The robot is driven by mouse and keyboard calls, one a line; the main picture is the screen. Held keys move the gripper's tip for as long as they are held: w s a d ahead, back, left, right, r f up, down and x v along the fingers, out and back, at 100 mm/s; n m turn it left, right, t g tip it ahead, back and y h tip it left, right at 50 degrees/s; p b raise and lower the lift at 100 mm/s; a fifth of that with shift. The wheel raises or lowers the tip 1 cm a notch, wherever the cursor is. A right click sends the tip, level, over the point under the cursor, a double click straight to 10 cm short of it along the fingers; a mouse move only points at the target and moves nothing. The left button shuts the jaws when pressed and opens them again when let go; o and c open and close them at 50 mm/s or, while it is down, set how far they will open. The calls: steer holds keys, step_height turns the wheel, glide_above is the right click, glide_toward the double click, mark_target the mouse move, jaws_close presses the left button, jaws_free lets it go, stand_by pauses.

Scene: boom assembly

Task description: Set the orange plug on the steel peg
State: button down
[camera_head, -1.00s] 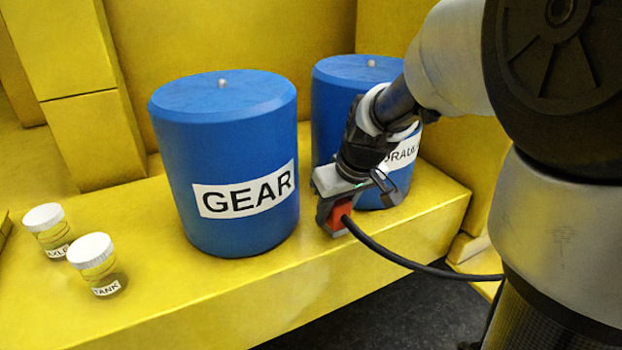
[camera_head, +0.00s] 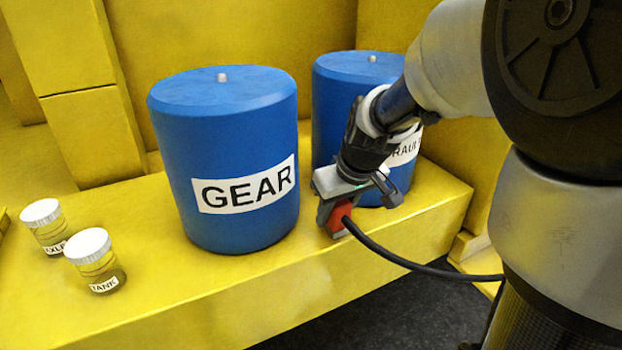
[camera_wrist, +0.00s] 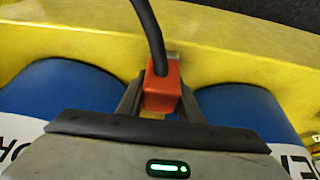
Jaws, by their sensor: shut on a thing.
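The orange plug (camera_head: 340,213) is a small block with a black cable running out of it. My gripper (camera_head: 334,222) is shut on it, low in front of the gap between two blue drums. The wrist view shows the plug (camera_wrist: 162,88) between the two fingers of my gripper (camera_wrist: 160,95), with the cable rising from it. A small grey piece (camera_wrist: 173,58) shows just past the plug; I cannot tell whether it is the steel peg or a fingertip. The plug's underside is hidden, so I cannot tell whether it touches anything below.
The GEAR drum (camera_head: 225,160) stands left of my gripper and a second blue drum (camera_head: 335,95) behind it. Two white-lidded jars (camera_head: 42,225) (camera_head: 92,258) stand at the left on the yellow ledge (camera_head: 190,300). The cable (camera_head: 420,267) trails right.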

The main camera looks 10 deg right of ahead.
steer(key=shift+f, duration=0.15)
steer(key=c, duration=1.2)
jaws_free()
steer(key=shift+o, duration=0.2)
steer(key=p+v, duration=0.3)
steer(key=v, duration=1.4)
steer(key=shift+r, duration=0.25)
steer(key=shift+s, duration=0.1)
steer(key=s+a+f+m+t+h, duration=0.1)
steer(key=s+f+m, duration=0.1)
steer(key=s, duration=0.5)
steer(key=s+a+f+m, duration=0.1)
steer(key=s+f, duration=0.1)
steer(key=s, duration=0.4)
step_height(320, 180, up, 15)
steer(key=p, duration=1.5)
steer(key=shift+d+f+m, duration=0.15)
steer(key=shift+d+m, duration=0.1)
steer(key=shift+m, duration=0.05)
